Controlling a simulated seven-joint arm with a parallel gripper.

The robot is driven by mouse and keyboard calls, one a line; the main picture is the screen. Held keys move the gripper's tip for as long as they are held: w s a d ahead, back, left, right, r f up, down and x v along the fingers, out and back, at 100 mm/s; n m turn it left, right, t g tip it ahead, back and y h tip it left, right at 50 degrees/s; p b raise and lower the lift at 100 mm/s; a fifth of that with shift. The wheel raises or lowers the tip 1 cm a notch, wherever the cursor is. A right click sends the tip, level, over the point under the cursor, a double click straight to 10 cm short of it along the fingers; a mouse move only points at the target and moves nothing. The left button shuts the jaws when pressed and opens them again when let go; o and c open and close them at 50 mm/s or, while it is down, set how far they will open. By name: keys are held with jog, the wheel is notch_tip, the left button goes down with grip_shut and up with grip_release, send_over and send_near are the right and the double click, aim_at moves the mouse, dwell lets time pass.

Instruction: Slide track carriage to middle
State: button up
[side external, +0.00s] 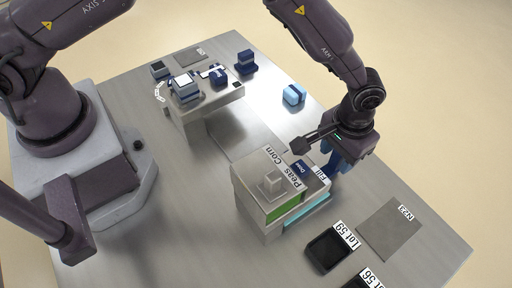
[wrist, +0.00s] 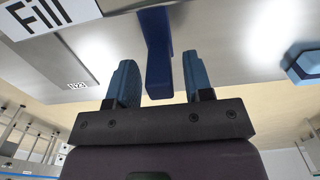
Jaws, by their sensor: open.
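My gripper (side external: 340,158) is at the right end of the front grey unit (side external: 245,190), which is labelled Peas and Corn, near its Fill label (side external: 320,175). In the wrist view my gripper (wrist: 159,62) is open, and a dark blue bar (wrist: 157,50) stands between its two blue fingers. Gaps show on both sides of the bar, so the fingers do not grip it. The bar looks like a handle, but its base is hidden and I cannot tell whether it belongs to the track carriage. No part is clearly marked as the carriage.
A rear grey unit (side external: 205,107) carries several blue and white parts. A dark blue block (side external: 246,62) and a light blue block (side external: 294,95) lie on the table. Black trays (side external: 328,250) and a grey plate (side external: 391,231) lie at the front right.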

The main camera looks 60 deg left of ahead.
jog(key=c, duration=0.8)
jog(key=shift+o, duration=0.2)
jog(key=shift+a, duration=7)
jog(key=o, duration=0.8)
jog(key=shift+c, duration=0.2)
jog(key=shift+r, duration=0.1)
notch_tip(320, 180, up, 7)
